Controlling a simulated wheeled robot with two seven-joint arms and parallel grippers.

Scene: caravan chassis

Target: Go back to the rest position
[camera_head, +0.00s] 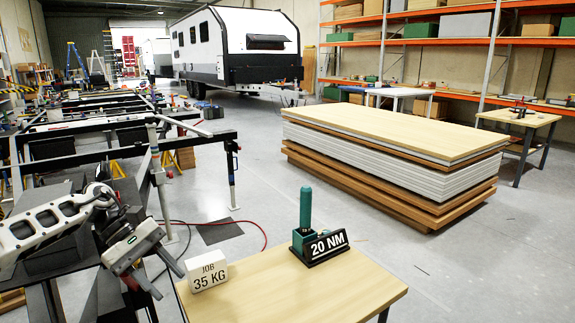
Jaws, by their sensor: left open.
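My left gripper (170,286) comes in from the lower left, with its two fingers spread and nothing between them. It hangs beside the left edge of the small wooden table (275,297), in front of the dark chassis frame. On the table, a white block (208,272) reads "JOB 35 KG". Behind and right of it, a green upright tool handle (306,208) stands in a holder with a black sign (328,246) reading "20 NM". The gripper is apart from the white block and the tool. My right gripper is not in view.
The caravan chassis (100,150) fills the left side, with a red hose (262,232) on the floor nearby. A large stack of panels (390,150) stands at right. A side bench (520,118) stands beyond it. Grey floor (240,180) lies open between chassis and stack.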

